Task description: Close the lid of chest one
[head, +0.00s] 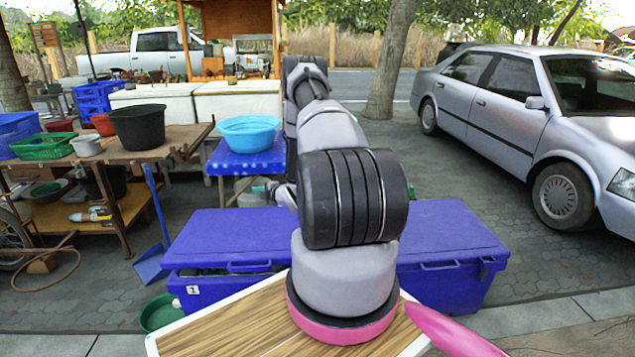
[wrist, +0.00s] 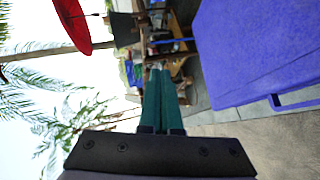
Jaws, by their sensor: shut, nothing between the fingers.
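Chest one, a blue chest (head: 215,293) with a white "1" label (head: 193,290), stands left of my arm in the head view. Its blue lid (head: 220,236) is nearly down, with a dark gap under its front edge where contents show. In the wrist view my gripper (wrist: 161,72) has its teal fingers together and empty. A blue lid with a handle (wrist: 255,50) lies beside the fingers, apart from them; I cannot tell which chest it belongs to. In the head view my arm hides most of the gripper and the inner end of chest one.
A second blue chest (head: 445,283) stands right of my arm, its lid looking shut. Behind are a blue table with a light-blue basin (head: 248,134) and a wooden bench (head: 125,152) with tubs. A blue dustpan (head: 152,265) and green bowl (head: 161,313) are left. A silver car (head: 530,118) is right.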

